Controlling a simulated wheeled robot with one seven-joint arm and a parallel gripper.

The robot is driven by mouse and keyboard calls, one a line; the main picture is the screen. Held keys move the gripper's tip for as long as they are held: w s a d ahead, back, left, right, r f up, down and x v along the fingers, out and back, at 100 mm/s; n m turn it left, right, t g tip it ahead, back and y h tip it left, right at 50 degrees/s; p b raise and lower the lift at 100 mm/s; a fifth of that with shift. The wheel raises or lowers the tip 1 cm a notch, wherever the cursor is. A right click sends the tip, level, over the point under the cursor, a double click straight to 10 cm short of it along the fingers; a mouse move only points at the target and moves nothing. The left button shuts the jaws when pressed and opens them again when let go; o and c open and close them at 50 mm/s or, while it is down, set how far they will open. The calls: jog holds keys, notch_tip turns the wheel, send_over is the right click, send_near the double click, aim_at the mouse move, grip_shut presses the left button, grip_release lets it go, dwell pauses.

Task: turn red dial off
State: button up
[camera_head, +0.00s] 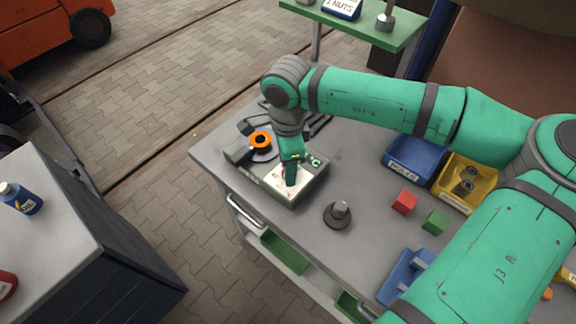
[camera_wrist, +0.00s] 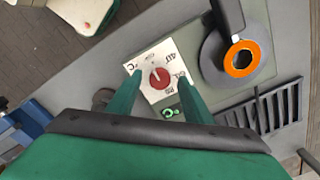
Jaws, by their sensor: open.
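The red dial (camera_wrist: 159,78) sits on a white, marked face plate on a grey-green box (camera_head: 311,190). In the wrist view its pointer line is short and pale, and the small print around it is hard to read. My gripper (camera_head: 290,180) points down over the plate in the head view and hides the dial there. In the wrist view my gripper (camera_wrist: 154,92) has its two green fingers apart, one on each side of the dial, with nothing held. I cannot tell whether the fingers touch the dial. A green lit symbol (camera_wrist: 170,113) shows beside the plate.
A dark round part with a peg (camera_head: 338,214) stands right of the box. Red (camera_head: 404,201) and green (camera_head: 435,221) cubes and blue (camera_head: 414,158) and yellow (camera_head: 464,181) bins lie further right.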

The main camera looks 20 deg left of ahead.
notch_tip(320, 180, up, 10)
dwell(0.4)
dwell(0.5)
